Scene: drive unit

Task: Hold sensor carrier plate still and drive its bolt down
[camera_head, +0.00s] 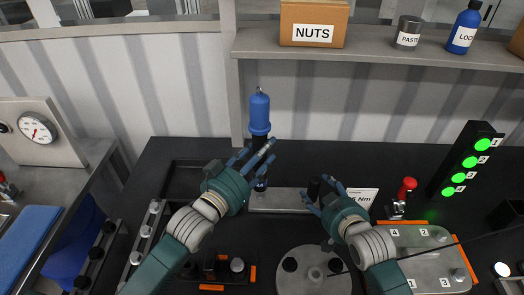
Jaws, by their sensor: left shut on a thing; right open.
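A blue driver-like tool (260,112) stands upright at the back centre. My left gripper (262,156) is shut on its dark lower part, above a grey bar (265,202). My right gripper (322,190) is open, by a small dark upright piece (314,187) at the bar's right end; contact cannot be told. A grey plate numbered 1 to 4 (425,262) lies at lower right, partly behind my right arm. A round grey disc (302,265) with dark knobs lies at front centre. Which of these is the sensor carrier plate is not clear, and no loose bolt is distinguishable.
A red-handled clamp (406,188) stands behind the numbered plate. A light tower (468,160) shows several green lamps. A white card (364,197) reads Nm. A shelf (385,50) holds a NUTS box (313,24) and bottles. A dark tray (180,178) sits left.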

